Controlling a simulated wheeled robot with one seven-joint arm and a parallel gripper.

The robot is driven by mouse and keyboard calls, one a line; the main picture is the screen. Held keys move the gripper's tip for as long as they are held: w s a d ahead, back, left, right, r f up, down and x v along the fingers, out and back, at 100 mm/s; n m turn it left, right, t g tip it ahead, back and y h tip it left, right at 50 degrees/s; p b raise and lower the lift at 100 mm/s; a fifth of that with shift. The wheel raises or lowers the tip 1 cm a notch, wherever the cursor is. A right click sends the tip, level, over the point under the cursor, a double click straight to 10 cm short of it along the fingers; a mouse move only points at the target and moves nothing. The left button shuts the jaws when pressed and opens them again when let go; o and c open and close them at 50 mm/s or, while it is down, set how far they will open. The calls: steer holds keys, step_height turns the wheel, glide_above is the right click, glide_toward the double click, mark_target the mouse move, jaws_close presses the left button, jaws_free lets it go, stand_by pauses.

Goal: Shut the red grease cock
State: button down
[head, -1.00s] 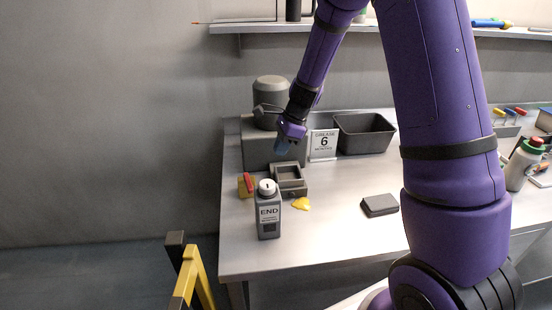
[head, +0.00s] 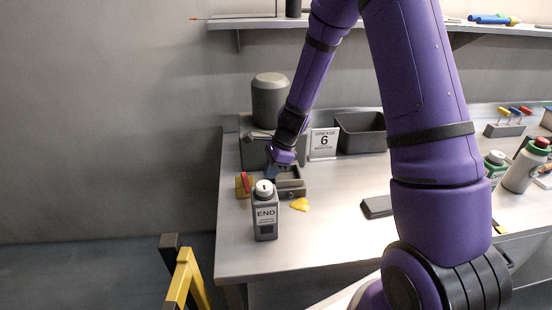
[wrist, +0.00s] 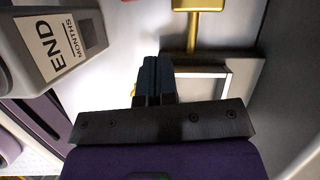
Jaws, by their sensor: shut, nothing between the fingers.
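The red grease cock (head: 245,181) is a red lever on a small brass body at the left end of the bench. In the head view the lever stands up, tilted slightly. Its brass part (wrist: 198,6) shows at the top of the wrist view; the red lever cannot be made out there. My gripper (head: 271,173) is shut and empty, just right of the cock and above the small grey open box (head: 292,188). Its dark fingertips show side by side in the wrist view (wrist: 155,66), apart from the brass part.
A grey END bottle (head: 265,218) stands in front of the cock, close to my gripper. A grey machine (head: 270,98) and a GREASE 6 MONTHS sign (head: 324,143) stand behind. A yellow blob (head: 300,204) lies right of the bottle. The front middle of the bench is clear.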

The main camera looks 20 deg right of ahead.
mark_target(248, 184)
steer(key=shift+x, duration=0.85)
steer(key=shift+w+a, duration=0.15)
steer(key=shift+a, duration=0.8)
steer(key=shift+w+a, duration=0.2)
steer(key=shift+a, duration=0.8)
steer(key=shift+a+m, duration=0.5)
steer(key=shift+a, duration=0.4)
steer(key=shift+d, duration=0.2)
